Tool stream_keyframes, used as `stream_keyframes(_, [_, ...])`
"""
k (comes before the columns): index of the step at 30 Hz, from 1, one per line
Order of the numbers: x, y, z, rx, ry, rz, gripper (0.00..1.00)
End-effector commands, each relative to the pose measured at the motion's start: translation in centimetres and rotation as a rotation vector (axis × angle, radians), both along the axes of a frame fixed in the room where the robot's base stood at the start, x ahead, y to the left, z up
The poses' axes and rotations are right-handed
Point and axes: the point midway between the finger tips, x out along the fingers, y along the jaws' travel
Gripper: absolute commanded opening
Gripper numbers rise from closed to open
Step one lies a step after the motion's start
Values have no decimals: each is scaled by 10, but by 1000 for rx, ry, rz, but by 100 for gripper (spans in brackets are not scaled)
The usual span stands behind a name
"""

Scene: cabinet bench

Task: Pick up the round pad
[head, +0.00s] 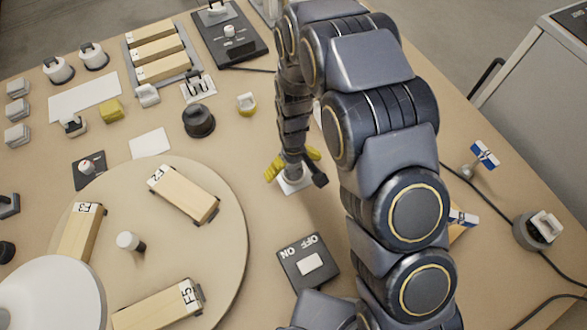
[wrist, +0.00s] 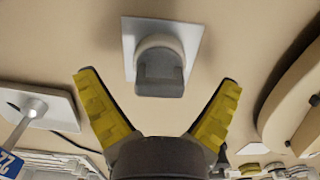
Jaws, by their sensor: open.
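My gripper (head: 292,168) points down at the middle of the bench, its yellow fingers spread. In the wrist view my gripper (wrist: 158,80) is open and empty. A grey, round-topped piece (wrist: 160,72) stands on a white square plate (wrist: 190,32), in line with the gap between the fingers. In the head view the white plate (head: 293,186) shows just below my gripper, and the grey piece is mostly hidden. I cannot tell for sure whether this piece is the round pad. A dark round piece (head: 198,120) also stands on the bench, left of my gripper.
A large round turntable (head: 225,250) with labelled wooden blocks lies at the lower left. An ON/OFF switch box (head: 295,270) is nearer the front. A small yellow-and-white piece (head: 247,103) stands behind and left. A blue-and-white flag-like piece (head: 484,154) stands at right.

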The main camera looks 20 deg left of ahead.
Motion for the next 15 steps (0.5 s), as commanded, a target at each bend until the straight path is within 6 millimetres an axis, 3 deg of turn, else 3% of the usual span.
stream_keyframes(4, [0, 0, -18, -1, 1, 0, 94])
stream_keyframes(11, [0, 0, -19, 1, -1, 0, 94])
stream_keyframes(15, [0, 0, -19, 1, -1, 0, 36])
